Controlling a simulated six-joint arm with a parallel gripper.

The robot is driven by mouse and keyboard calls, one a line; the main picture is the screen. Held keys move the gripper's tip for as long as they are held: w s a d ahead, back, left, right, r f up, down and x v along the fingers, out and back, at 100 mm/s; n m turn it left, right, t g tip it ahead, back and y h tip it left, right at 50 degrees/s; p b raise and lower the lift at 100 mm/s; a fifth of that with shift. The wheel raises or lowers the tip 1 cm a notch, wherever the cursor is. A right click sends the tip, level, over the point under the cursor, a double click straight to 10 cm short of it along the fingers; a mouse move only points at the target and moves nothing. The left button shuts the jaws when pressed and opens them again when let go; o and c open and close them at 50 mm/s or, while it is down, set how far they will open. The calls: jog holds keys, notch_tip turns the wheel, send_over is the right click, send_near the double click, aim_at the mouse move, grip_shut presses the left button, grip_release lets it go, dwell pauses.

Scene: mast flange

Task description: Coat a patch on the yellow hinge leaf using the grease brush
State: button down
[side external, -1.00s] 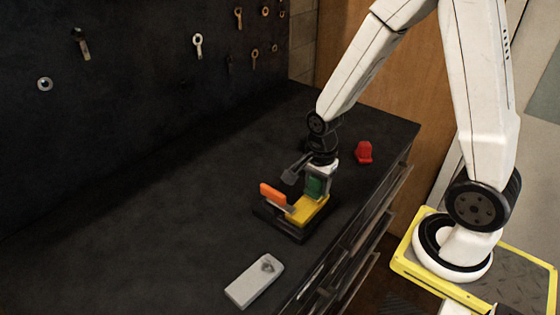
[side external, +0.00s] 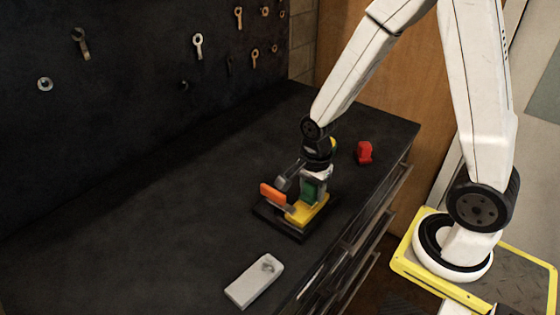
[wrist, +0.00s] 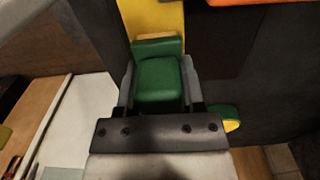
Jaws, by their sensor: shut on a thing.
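The yellow hinge leaf (side external: 316,211) lies flat on a dark base (side external: 268,217) on the bench; part of it shows in the wrist view (wrist: 150,16). My gripper (wrist: 157,92) is shut on a green block-like piece, which I take to be the grease brush (wrist: 158,80). In the side view the green brush (side external: 309,193) stands low over the leaf's far part. Its lower end looks at or just above the leaf; contact cannot be told. The bristles are not clearly seen.
An orange block (side external: 273,196) stands at the left of the hinge. A red object (side external: 364,153) sits behind to the right, and a light grey block (side external: 254,281) lies in front. A green and yellow piece (wrist: 230,119) shows beside my gripper. The bench's left is clear.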

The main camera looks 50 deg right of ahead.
jog(key=shift+a, duration=0.5)
jog(key=shift+d+r, duration=0.15)
jog(key=shift+r, duration=3.9)
jog(key=shift+d+f, duration=0.15)
jog(key=shift+d, duration=0.3)
jog(key=d+f, duration=0.1)
jog(key=d, duration=0.6)
jog(key=s+d+f, duration=0.1)
jog(key=d+f, duration=0.1)
jog(key=d, duration=0.6)
jog(key=shift+d+f, duration=0.3)
jog(key=shift+f, duration=2.2)
